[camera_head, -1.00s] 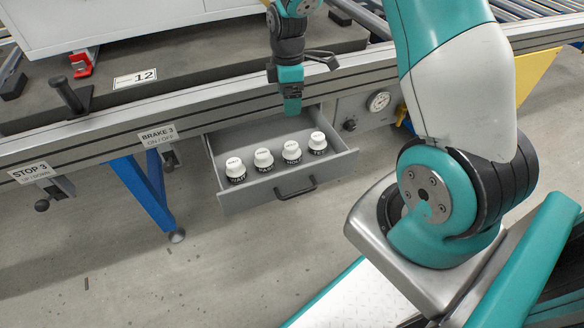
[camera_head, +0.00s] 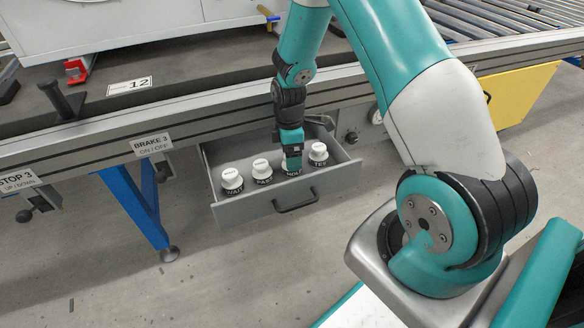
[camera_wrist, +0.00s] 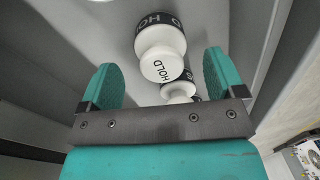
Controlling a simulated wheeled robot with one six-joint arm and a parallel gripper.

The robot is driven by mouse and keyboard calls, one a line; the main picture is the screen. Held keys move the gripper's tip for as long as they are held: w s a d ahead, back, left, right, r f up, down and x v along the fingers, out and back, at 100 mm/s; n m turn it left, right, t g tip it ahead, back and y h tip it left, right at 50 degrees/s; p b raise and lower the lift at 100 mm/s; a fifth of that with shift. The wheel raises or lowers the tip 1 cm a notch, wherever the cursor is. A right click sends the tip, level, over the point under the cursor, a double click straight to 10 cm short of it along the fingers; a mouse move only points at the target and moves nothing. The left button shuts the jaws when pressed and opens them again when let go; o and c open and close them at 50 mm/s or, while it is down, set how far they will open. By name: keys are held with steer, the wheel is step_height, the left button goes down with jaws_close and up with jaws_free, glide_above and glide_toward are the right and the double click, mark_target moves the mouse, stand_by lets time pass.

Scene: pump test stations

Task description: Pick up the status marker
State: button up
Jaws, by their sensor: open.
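The status markers stand upright in a row in the open grey drawer (camera_head: 330,174). Each has a white knob and a black lettered band. In the head view they are the WAIT marker (camera_head: 232,183), the PASS marker (camera_head: 262,172), the HOLD marker (camera_head: 284,165) and the TEST marker (camera_head: 318,155). My gripper (camera_head: 292,165) points down at the HOLD marker and partly hides it. In the wrist view my open gripper (camera_wrist: 163,68) has the HOLD knob (camera_wrist: 161,62) between its teal fingers, with no visible contact. Another white knob (camera_wrist: 178,90) shows partly behind it.
The drawer handle (camera_head: 296,201) faces the front. The conveyor frame (camera_head: 200,110) runs above the drawer. A BRAKE 3 lever (camera_head: 161,174) and a blue leg (camera_head: 150,205) stand to the left. The floor in front is clear.

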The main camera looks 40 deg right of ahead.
step_height(320, 180, down, 4)
steer(key=shift+s+a+r+b, duration=0.1)
steer(key=shift+a+r+b, duration=0.1)
steer(key=shift+b, duration=0.35)
steer(key=shift+r, duration=0.1)
steer(key=c, duration=1)
steer(key=shift+c, duration=0.2)
step_height(320, 180, up, 20)
steer(key=p, duration=0.7)
